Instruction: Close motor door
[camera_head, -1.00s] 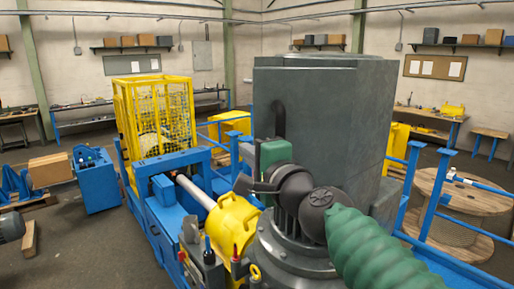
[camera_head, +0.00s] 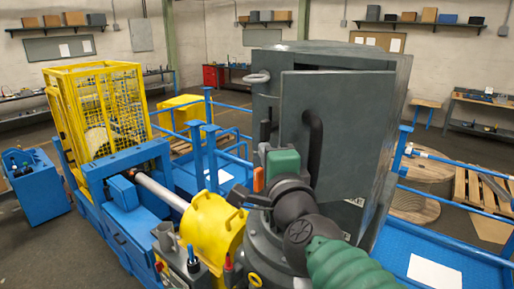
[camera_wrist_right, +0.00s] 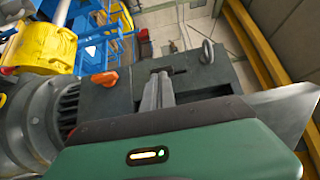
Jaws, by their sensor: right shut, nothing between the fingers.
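The grey motor housing (camera_head: 385,72) stands right of centre in the head view. Its grey door (camera_head: 345,125) is ajar, with a dark gap along its top and left. A black curved handle (camera_head: 313,145) is on the door's left part. My right gripper (camera_wrist_right: 159,88) is shut and empty, its grey fingers together in the wrist view. In the head view its green body is just left of and below the handle, partly hiding the door's lower left. I cannot tell whether the fingers touch the housing. My left gripper is not in view.
A yellow guard (camera_head: 212,222) covers part of the shaft left of my arm. A yellow mesh cage (camera_head: 100,105) stands farther left. Blue railings (camera_head: 212,150) stand behind the machine. A light ring handle (camera_head: 257,77) sticks out at the housing's left.

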